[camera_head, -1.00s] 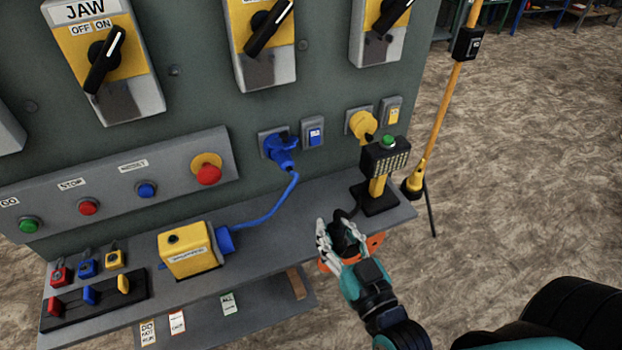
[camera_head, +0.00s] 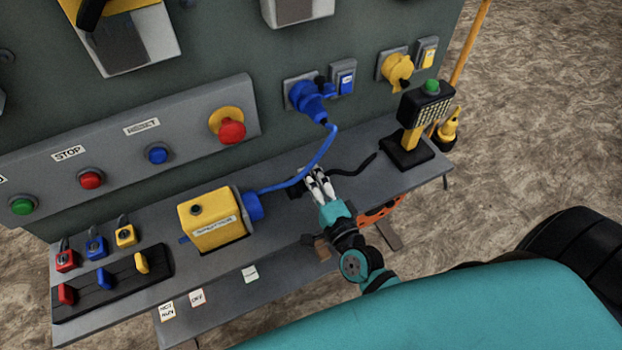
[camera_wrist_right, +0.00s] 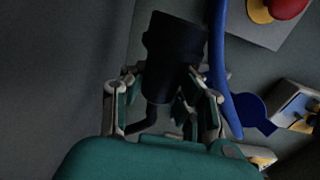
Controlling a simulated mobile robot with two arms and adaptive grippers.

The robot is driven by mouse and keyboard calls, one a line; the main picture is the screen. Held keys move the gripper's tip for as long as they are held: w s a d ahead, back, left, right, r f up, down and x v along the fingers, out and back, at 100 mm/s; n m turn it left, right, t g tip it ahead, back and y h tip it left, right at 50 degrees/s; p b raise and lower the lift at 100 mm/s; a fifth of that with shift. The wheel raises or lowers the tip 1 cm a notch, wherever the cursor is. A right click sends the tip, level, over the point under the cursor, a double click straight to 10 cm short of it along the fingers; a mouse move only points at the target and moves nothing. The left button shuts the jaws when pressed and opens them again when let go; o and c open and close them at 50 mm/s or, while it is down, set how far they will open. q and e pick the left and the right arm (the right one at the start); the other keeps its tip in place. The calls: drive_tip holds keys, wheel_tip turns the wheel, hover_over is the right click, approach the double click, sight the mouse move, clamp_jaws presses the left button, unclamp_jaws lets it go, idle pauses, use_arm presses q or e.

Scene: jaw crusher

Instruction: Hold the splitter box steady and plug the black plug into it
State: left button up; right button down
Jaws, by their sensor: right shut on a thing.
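The yellow splitter box (camera_head: 213,220) sits on the grey shelf, with a blue plug (camera_head: 251,206) and its blue cable on its right side. My right gripper (camera_head: 317,182) is over the shelf to the right of the box, shut on the black plug (camera_head: 296,189). In the right wrist view the black plug (camera_wrist_right: 172,62) stands between the fingers (camera_wrist_right: 165,100). The plug is apart from the box. A black cable (camera_head: 352,166) trails from the gripper towards the lamp. My left gripper is not in view.
The blue cable (camera_head: 300,178) arches from the blue wall plug (camera_head: 308,100) close behind my right gripper. A black and yellow lamp with a green top (camera_head: 423,108) stands at the shelf's right end. Lockout padlocks and switches (camera_head: 105,273) occupy the left end.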

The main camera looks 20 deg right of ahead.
sight(292, 198)
drive_tip(key=shift+s+r, duration=0.1)
drive_tip(key=shift+a+p, duration=0.3)
drive_tip(key=shift+a, duration=1)
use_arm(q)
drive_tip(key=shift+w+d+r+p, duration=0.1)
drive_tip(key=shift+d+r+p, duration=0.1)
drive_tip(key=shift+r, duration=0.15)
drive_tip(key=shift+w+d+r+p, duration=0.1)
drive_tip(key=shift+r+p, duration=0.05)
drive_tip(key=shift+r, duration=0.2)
use_arm(e)
drive_tip(key=shift+a, duration=1.6)
